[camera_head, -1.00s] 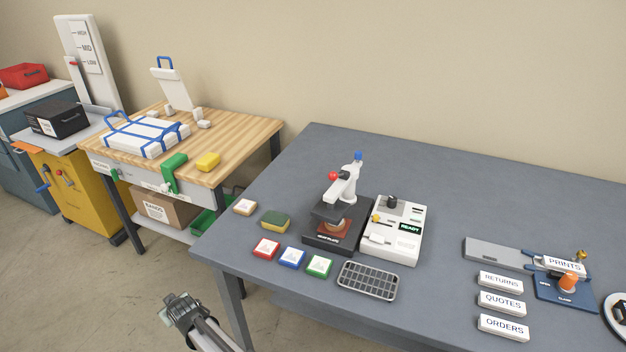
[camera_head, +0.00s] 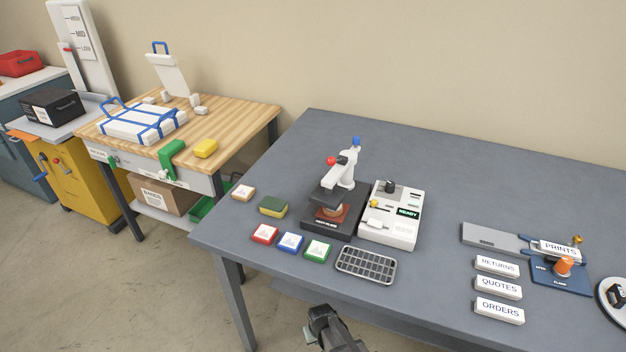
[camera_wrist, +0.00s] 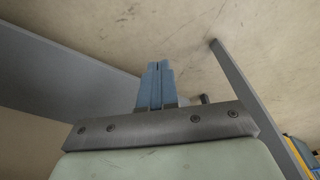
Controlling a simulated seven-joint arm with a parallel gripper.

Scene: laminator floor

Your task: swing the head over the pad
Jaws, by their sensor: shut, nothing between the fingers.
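The heat press on the grey table has a white swing arm (camera_head: 344,173) with a red knob (camera_head: 331,161) and a blue knob at its top. Its dark head (camera_head: 326,196) sits above a reddish-brown pad (camera_head: 332,215) on the black base (camera_head: 318,226). A round tan item shows between head and pad; its details are too small to tell. My gripper (camera_head: 318,312) is in front of the table's near edge, below the tabletop in the picture, apart from the press. The wrist view shows its blue fingers (camera_wrist: 155,85) together and empty.
A white control box reading READY (camera_head: 392,214) stands right of the press. A sponge (camera_head: 273,207), red, blue and green blocks (camera_head: 290,243) and a grey grid tray (camera_head: 366,265) lie near it. The table (camera_head: 440,165) is clear behind.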

